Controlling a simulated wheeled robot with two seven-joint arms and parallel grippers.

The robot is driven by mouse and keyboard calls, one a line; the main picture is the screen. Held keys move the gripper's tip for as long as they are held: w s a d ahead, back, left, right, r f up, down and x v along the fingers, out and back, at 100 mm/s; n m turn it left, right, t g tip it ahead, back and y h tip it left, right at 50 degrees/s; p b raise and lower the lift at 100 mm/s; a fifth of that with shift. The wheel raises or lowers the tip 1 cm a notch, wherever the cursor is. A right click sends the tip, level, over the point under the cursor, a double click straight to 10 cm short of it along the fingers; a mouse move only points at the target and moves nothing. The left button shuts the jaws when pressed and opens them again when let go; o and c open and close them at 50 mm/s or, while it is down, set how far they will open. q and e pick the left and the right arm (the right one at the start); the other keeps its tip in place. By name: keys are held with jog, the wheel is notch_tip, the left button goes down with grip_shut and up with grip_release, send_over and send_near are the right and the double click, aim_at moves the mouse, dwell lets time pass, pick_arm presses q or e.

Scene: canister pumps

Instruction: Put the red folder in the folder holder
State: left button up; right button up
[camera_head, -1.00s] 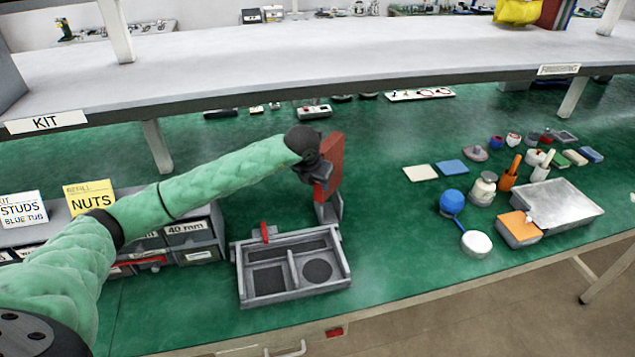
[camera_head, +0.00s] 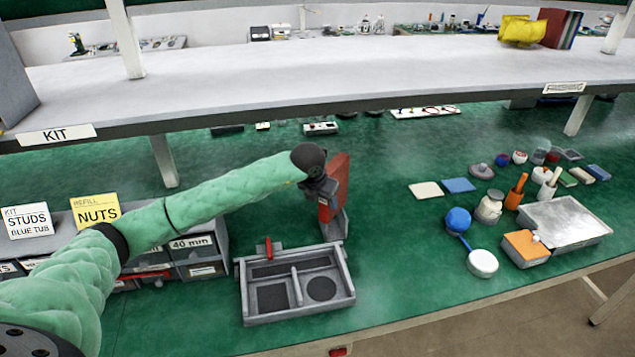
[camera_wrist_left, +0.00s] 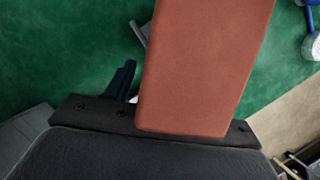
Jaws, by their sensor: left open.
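The red folder (camera_head: 340,178) stands upright behind the grey tray in the head view. Its lower end is at a grey upright stand (camera_head: 339,227), which looks like the folder holder; whether the folder sits fully inside it is hard to tell. My left gripper (camera_head: 325,193) is at the folder's left side, close to it, with its jaws open. In the left wrist view the red folder (camera_wrist_left: 205,65) fills the middle, directly in front of the palm, and a dark finger (camera_wrist_left: 121,80) shows to its left. The other finger is hidden. My right gripper is not in view.
A grey divided tray (camera_head: 246,295) with a red clip stands in front. Drawer bins (camera_head: 205,255) are at left. A white shelf (camera_head: 300,75) runs overhead, with binders (camera_head: 562,28) at its far right.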

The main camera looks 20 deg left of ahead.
pick_arm(q)
jog(key=shift+r, duration=0.15)
jog(key=d+b+v, duration=0.1)
jog(key=b+v, duration=0.3)
jog(key=v, duration=0.8)
jog(key=shift+a+r, duration=0.4)
jog(key=shift+a, duration=0.15)
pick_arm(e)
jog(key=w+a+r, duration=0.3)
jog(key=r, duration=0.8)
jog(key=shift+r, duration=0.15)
pick_arm(q)
jog(key=shift+w, duration=0.1)
